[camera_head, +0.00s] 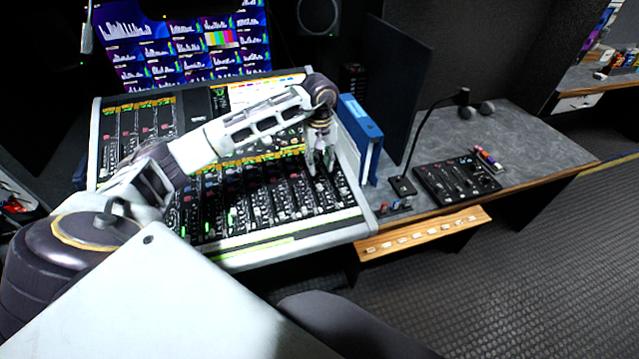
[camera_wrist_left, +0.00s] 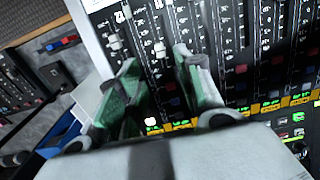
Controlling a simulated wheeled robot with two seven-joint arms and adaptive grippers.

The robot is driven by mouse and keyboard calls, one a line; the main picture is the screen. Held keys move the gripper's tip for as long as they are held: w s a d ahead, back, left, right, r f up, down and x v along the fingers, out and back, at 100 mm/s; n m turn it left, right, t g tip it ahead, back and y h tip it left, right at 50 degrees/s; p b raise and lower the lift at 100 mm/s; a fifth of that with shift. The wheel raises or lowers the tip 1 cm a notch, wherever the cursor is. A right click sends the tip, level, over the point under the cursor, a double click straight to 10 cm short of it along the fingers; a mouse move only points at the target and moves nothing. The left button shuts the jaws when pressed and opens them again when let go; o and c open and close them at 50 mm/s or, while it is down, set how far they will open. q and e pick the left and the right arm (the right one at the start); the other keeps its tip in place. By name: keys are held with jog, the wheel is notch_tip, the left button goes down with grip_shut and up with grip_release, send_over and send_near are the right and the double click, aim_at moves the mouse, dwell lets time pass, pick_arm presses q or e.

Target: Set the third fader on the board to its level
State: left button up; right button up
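The large mixing board (camera_head: 362,212) has rows of faders and lit buttons. My left gripper (camera_head: 322,165) points down over the right part of its lower fader section. In the left wrist view, the green-padded fingers of my left gripper (camera_wrist_left: 157,62) are apart. A light fader cap (camera_wrist_left: 160,48) shows between and just beyond the fingertips; contact cannot be told. I cannot tell which is the third fader. My right gripper is not in view.
A blue binder (camera_head: 362,135) and a dark upright panel (camera_head: 408,85) stand right of the board. A gooseneck microphone (camera_head: 435,130) and a small control panel (camera_head: 455,180) are on the grey desk. Monitor screens (camera_head: 180,45) stand behind.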

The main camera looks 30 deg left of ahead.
aim_at(320, 186)
pick_arm(q)
notch_tip(320, 186, down, 8)
jog(key=shift+r+p, duration=0.25)
jog(key=shift+p, duration=0.05)
jog(key=shift+f, duration=0.9)
jog(key=c, duration=0.7)
grip_shut()
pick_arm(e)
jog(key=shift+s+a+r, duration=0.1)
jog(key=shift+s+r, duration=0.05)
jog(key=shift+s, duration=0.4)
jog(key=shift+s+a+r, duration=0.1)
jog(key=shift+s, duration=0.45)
